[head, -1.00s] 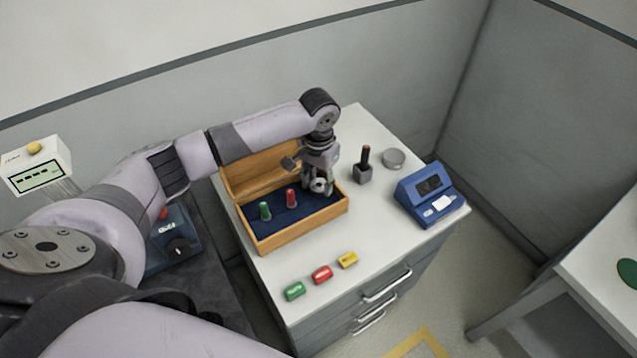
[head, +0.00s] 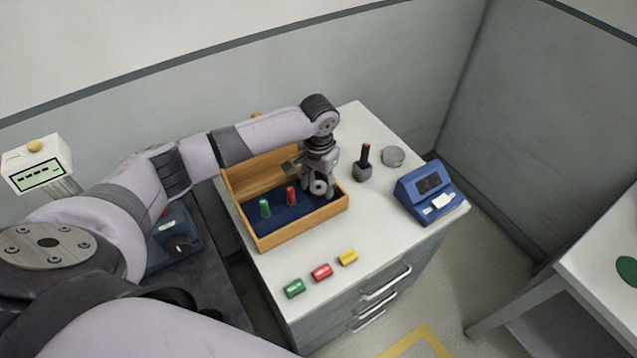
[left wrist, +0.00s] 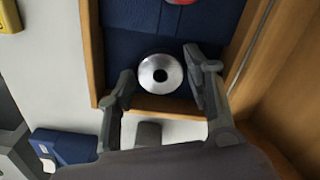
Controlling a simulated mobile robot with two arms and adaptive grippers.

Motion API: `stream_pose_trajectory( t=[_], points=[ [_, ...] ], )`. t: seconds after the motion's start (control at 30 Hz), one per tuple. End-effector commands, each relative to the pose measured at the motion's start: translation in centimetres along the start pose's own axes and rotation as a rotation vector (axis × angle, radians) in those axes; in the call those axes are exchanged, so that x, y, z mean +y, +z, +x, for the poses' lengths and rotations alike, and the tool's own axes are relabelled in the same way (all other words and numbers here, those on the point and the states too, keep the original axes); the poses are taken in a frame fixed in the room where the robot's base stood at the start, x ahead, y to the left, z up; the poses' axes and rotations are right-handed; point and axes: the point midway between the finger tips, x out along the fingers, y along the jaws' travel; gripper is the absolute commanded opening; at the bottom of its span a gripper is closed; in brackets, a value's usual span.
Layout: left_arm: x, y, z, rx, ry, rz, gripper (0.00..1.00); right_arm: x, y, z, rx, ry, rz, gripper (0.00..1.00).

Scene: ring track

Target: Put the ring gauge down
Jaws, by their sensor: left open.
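The ring gauge (head: 319,187) is a silver metal ring with a dark centre hole. It sits in the right end of the open wooden case (head: 297,236), over the dark blue lining. In the left wrist view the ring (left wrist: 160,86) lies flat-faced toward the camera. My left gripper (left wrist: 159,64) is open, with one finger on each side of the ring and visible gaps between. In the head view my left gripper (head: 318,189) reaches down into the case. The ring's underside is hidden. My right gripper is not in view.
A green peg (head: 265,209) and a red peg (head: 291,196) stand in the case. A dark stand (head: 363,171), grey disc (head: 393,157) and blue device (head: 425,194) stand right.

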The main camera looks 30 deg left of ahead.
Motion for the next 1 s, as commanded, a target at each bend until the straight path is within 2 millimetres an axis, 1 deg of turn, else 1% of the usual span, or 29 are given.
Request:
stream_pose_trajectory(
  t=[0.07,0.17,0.4,0.5,0.6,0.7,0.8,1.0],
  points=[
    [0.0,-0.1,-0.6,0.003,0.001,0.0,0.47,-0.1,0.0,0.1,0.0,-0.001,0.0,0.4],
    [0.0,-0.1,-2.1,0.005,0.002,0.0,0.47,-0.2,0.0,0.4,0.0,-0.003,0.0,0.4],
    [0.0,-0.2,-7.3,0.005,0.0,-0.001,0.47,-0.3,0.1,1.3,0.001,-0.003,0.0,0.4],
    [0.0,-0.1,-9.2,0.005,0.001,0.001,0.47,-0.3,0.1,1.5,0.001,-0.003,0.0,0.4],
    [0.0,-0.1,-10.7,0.003,0.0,0.0,0.47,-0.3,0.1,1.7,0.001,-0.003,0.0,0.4],
    [0.0,-0.1,-11.6,0.001,0.001,0.0,0.47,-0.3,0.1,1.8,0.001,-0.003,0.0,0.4],
    [0.0,-0.1,-12.1,0.001,0.001,0.0,0.47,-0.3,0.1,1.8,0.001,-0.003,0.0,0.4],
    [0.0,-0.1,-12.2,0.001,0.001,0.0,0.47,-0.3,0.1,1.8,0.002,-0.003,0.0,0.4]
  ],
)
